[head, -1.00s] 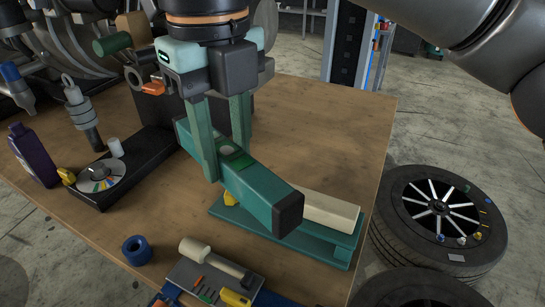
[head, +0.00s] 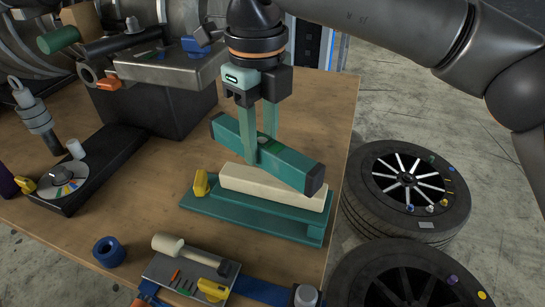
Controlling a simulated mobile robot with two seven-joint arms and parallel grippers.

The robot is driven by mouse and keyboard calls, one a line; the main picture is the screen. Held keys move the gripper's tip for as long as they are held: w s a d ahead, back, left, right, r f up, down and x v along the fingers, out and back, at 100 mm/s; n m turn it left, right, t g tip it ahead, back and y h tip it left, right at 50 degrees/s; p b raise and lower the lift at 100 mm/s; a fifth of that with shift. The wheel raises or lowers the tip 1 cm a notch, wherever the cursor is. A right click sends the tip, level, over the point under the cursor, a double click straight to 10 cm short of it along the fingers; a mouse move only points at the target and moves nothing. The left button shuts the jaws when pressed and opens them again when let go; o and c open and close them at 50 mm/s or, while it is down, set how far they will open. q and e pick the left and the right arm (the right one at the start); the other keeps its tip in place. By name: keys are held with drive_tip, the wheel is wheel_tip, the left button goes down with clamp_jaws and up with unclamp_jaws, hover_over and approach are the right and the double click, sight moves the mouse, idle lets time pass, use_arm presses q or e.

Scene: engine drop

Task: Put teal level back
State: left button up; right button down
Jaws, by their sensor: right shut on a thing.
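The teal level (head: 290,168) is a long bar with black end caps. My right gripper (head: 258,150) comes down from above with its teal fingers shut around the middle of the bar. The level is roughly flat and points slightly towards the lower right. It hangs over a teal stand (head: 210,207) that carries a cream block (head: 270,189) and a yellow piece (head: 200,182). The level overlaps the block's back edge in the picture; whether they touch cannot be told. My left gripper is not in view.
A grey tool tray (head: 165,268) with a pale-handled tool and a blue tape roll (head: 108,251) lie in front. A black box (head: 160,105) and a black slab with a disc (head: 64,182) are left.

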sight(272, 178)
drive_tip(key=w+f, duration=0.1)
drive_tip(key=d+f, duration=0.1)
drive_tip(key=shift+w+d+f, duration=0.2)
drive_tip(key=shift+w+f, duration=0.15)
drive_tip(key=shift+w, duration=0.05)
wheel_tip(272, 178, down, 3)
drive_tip(key=shift+w+d, duration=0.15)
drive_tip(key=shift+f, duration=0.2)
drive_tip(key=c, duration=0.8)
unclamp_jaws()
drive_tip(key=shift+c, duration=0.2)
drive_tip(key=o, duration=0.3)
